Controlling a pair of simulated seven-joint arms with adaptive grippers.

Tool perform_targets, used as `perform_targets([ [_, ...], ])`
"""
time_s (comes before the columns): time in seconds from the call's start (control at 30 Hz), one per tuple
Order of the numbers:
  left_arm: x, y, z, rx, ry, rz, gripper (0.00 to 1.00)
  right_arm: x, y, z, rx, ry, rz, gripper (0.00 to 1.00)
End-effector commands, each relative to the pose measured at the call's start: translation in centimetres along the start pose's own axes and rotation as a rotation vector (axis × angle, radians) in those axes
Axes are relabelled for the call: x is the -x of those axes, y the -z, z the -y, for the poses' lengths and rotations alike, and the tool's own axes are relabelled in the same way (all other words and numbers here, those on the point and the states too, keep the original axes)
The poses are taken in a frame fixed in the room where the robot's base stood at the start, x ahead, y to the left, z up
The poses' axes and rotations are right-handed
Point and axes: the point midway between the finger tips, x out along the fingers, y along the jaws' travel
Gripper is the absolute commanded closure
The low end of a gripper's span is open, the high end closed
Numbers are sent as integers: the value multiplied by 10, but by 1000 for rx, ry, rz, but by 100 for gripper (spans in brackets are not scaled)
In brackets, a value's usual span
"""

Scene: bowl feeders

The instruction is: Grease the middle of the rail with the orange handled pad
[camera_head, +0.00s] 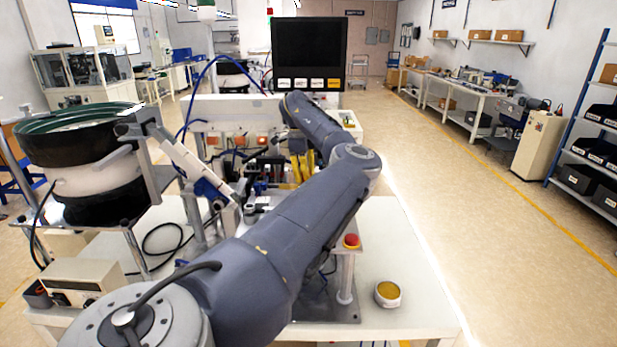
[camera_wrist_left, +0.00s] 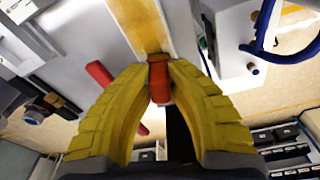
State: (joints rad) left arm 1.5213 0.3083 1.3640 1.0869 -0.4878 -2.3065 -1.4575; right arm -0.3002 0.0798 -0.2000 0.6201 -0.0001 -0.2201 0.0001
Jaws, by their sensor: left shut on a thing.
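My left gripper (camera_head: 302,165) is at the far side of the bench, its yellow fingers pointing down. In the left wrist view the gripper (camera_wrist_left: 159,85) is shut on the orange handle (camera_wrist_left: 159,72), which stands between the fingertips. A pale-edged strip with an amber face (camera_wrist_left: 142,25) runs up from the handle; I cannot tell whether this is the rail. The pad's underside is hidden, so contact cannot be seen. My right gripper is not in view.
An open tin of amber stuff (camera_head: 387,294) stands at the bench's front right. A red button (camera_head: 351,241) on a post stands behind it. A bowl feeder (camera_head: 85,145) is at left, and a dark screen (camera_head: 309,52) hangs behind the gripper.

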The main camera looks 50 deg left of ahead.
Motion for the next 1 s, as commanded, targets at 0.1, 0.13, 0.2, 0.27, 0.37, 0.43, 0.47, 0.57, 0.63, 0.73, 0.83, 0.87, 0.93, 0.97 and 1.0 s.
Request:
perform_targets([
  [0.1, 1, -8, -2, 3, 0, 0, 100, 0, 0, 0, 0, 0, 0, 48],
  [0.13, 1, -10, -3, 3, 0, 0, 100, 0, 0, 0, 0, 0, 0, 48],
  [0.2, 1, -15, -4, 2, 0, 0, 100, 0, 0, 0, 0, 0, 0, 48],
  [0.27, 1, -19, -5, 1, 0, 0, 100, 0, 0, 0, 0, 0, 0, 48],
  [0.37, 2, -26, -7, 1, -1, 1, 100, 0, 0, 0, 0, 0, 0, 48],
  [0.43, 2, -29, -8, 1, -1, 1, 100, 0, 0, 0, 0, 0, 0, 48],
  [0.47, 2, -30, -8, 1, -1, 1, 100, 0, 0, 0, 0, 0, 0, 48],
  [0.57, 0, -31, -9, 0, -1, 1, 100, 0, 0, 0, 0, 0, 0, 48],
  [0.63, 0, -30, -8, 0, -1, 1, 100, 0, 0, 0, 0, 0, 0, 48],
  [0.73, -1, -28, -8, 0, -1, 0, 100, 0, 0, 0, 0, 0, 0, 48],
  [0.83, -1, -23, -6, -2, -1, 0, 100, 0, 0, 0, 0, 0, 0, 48],
  [0.87, -1, -21, -6, -2, -1, 0, 100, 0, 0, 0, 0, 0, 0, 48],
  [0.93, -2, -16, -5, -3, -1, 0, 100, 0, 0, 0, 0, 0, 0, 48],
  [0.97, -2, -14, -4, -2, -1, -1, 100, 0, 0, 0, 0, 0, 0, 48],
  [1.0, -2, -12, -3, -2, -1, -1, 100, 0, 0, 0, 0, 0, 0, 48],
])
